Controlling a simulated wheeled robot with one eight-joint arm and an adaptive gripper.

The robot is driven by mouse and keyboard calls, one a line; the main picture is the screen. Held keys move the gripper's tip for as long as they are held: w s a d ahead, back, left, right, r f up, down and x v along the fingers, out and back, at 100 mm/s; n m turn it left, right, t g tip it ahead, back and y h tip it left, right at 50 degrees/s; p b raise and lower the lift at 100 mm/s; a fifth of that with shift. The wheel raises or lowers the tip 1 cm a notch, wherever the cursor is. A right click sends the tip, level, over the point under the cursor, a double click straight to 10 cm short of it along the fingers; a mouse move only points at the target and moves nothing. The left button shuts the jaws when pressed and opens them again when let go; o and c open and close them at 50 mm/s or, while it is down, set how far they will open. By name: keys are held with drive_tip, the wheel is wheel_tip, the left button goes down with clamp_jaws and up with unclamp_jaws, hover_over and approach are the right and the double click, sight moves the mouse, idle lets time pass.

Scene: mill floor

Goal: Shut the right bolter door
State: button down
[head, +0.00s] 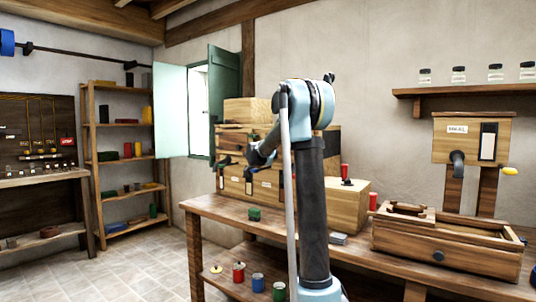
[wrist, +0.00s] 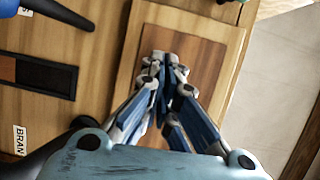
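The bolter (head: 233,187) is a long wooden case on the back of the bench, with labels and dark fittings on its front. My arm hides much of its right part in the head view. In the wrist view, a pale wooden panel with a darker brown inset (wrist: 208,62) lies in front of my gripper; it looks like a bolter door, but I cannot tell how far it stands open. My gripper (wrist: 164,62) has its fingertips together with nothing visible between them. In the head view my gripper (head: 259,157) is close to the bolter's front; contact is unclear.
A BRAN label (wrist: 19,140) and a dark slot (wrist: 45,75) lie left of the panel. A green-shuttered window (head: 224,90) is behind.

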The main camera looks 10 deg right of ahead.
drive_tip(key=s+a+r+n+t+y, duration=0.1)
drive_tip(key=s+a+r+n+y, duration=0.15)
drive_tip(key=s+a, duration=0.4)
drive_tip(key=s+a+r+n+t+y, duration=0.1)
drive_tip(key=s+a+r+n+y, duration=0.15)
drive_tip(key=s+a, duration=0.4)
drive_tip(key=s+a+f+n+g+y, duration=0.1)
drive_tip(key=s+f+n+g+y, duration=0.1)
drive_tip(key=s+f+n+y, duration=0.5)
drive_tip(key=s+a+f+n+g+y, duration=0.1)
drive_tip(key=s+a+f+n+g, duration=0.3)
drive_tip(key=s, duration=0.6)
drive_tip(key=s+d+f+n+g+h, duration=0.2)
drive_tip(key=s+d+f, duration=0.3)
drive_tip(key=s+f, duration=0.5)
drive_tip(key=s+d+f+n+g+h, duration=0.2)
drive_tip(key=s+d+f+g, duration=0.2)
drive_tip(key=s+f, duration=0.6)
drive_tip(key=s+d+f+n+g+h, duration=0.2)
drive_tip(key=s+d+f, duration=0.6)
drive_tip(key=s, duration=0.8)
wheel_tip(320, 180, down, 3)
drive_tip(key=shift+s+r+n+g, duration=0.2)
drive_tip(key=shift+n+g, duration=0.2)
drive_tip(key=shift+g, duration=0.6)
drive_tip(key=shift+d, duration=0.1)
